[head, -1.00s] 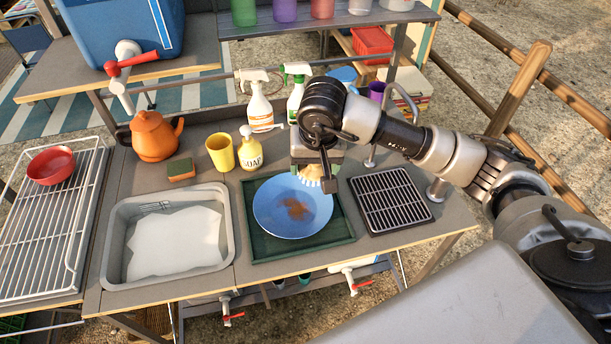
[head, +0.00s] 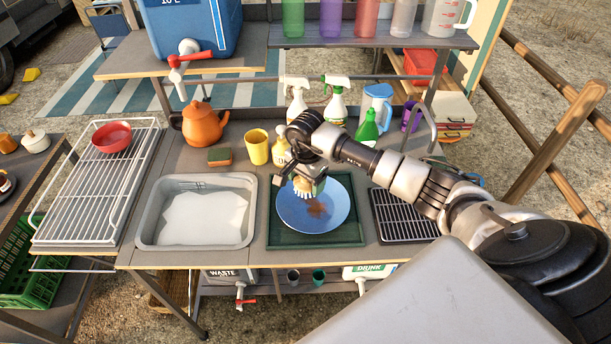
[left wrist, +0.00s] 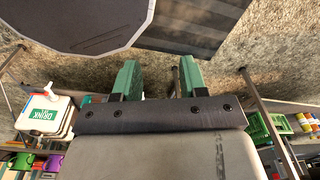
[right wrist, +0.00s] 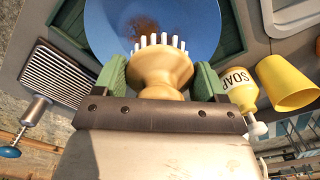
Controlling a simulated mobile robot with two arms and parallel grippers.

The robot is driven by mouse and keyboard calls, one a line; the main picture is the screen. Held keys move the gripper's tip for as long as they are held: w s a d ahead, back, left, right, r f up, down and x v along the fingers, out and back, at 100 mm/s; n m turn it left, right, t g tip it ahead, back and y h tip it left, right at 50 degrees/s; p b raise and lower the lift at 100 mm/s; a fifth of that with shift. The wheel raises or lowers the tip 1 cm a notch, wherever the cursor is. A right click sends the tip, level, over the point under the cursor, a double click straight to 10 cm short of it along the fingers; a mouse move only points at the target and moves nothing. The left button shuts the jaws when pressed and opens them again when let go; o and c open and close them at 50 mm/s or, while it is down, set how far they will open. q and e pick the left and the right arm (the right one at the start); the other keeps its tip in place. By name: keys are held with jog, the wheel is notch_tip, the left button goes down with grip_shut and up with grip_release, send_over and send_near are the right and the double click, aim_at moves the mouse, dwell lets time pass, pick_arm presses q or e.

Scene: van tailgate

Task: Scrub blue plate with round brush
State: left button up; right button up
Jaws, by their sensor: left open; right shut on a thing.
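The blue plate (head: 327,213) lies on the dark green tray (head: 292,240) on the counter, with a brown stain (head: 317,209) near its middle. My right gripper (head: 306,180) is shut on the round brush (head: 302,190), which has a tan wooden body and pale bristles. In the right wrist view the brush (right wrist: 160,72) sits between the green fingers, bristles toward the plate (right wrist: 190,20). The brush is over the plate's upper left part; I cannot tell whether the bristles touch it. My left gripper (left wrist: 157,80) is open and empty, seen only in its wrist view.
A grey basin (head: 150,225) of whitish water is left of the tray, a black drying grid (head: 400,222) right. The soap bottle (head: 279,152), yellow cup (head: 258,148), sponge (head: 219,157) and orange kettle (head: 204,127) stand behind. A wire rack (head: 90,205) is far left.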

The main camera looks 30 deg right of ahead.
pick_arm(q)
jog(key=shift+s+f+b, duration=0.35)
jog(key=shift+s+f, duration=0.3)
jog(key=shift+s, duration=0.25)
